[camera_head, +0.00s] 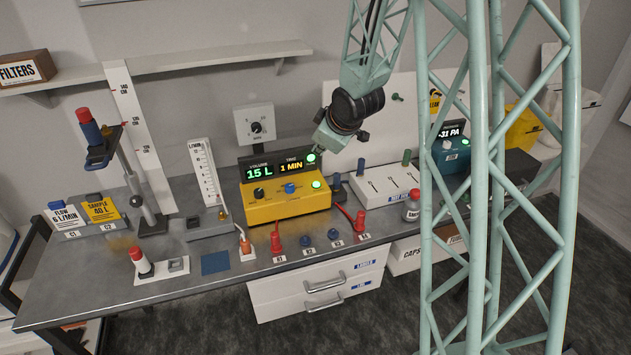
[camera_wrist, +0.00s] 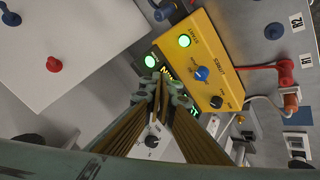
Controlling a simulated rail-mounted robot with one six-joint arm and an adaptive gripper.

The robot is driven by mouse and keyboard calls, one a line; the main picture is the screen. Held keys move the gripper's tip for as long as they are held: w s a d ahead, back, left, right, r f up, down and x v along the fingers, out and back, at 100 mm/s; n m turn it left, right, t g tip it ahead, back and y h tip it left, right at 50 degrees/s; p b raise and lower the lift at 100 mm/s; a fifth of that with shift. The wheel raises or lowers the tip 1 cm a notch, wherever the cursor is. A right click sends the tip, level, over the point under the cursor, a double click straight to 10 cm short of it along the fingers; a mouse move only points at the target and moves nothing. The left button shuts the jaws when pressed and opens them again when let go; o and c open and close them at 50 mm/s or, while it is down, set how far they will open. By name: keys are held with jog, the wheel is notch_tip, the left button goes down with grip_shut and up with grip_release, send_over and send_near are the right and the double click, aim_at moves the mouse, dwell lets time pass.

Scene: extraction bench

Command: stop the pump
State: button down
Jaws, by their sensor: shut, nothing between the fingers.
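The yellow pump box (camera_head: 285,207) stands mid-bench, with a black knob (camera_head: 259,194), a blue knob (camera_head: 290,188) and a lit green button (camera_head: 317,184) on top. Its dark display (camera_head: 277,168) reads 15 L and 1 MIN, with another green light (camera_head: 311,157) at its right end. My gripper (camera_head: 322,147) is above and behind that end. In the wrist view, my shut, empty gripper (camera_wrist: 160,76) has its tips beside the display's green light (camera_wrist: 150,61); contact is unclear. The pump box (camera_wrist: 225,55) shows its lit button (camera_wrist: 184,41) apart from the tips.
A white panel box (camera_head: 385,185) with small knobs stands right of the pump. Red connectors (camera_head: 276,238) and a red hose lie in front. A flow meter (camera_head: 207,180) stands left, and a dial box (camera_head: 255,125) is on the wall behind.

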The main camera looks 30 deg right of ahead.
jog(key=w+d+f+n+t+y+p, duration=0.1)
jog(key=w+f+p, duration=0.3)
jog(key=f, duration=0.1)
jog(key=shift+w+d+f+n, duration=0.2)
jog(key=shift+w+n, duration=0.05)
jog(key=shift+n, duration=0.15)
jog(key=shift+f, duration=0.2)
dwell(0.6)
jog(key=b, duration=0.1)
send_over(316, 185)
jog(key=shift+w+f, duration=0.1)
jog(key=shift+f, duration=2.85)
jog(key=shift+d+f+b, duration=0.1)
jog(key=shift+f+b, duration=1.1)
jog(key=shift+b, duration=0.3)
jog(key=shift+f+b, duration=0.9)
jog(key=shift+b, duration=0.45)
jog(key=shift+r, duration=0.85)
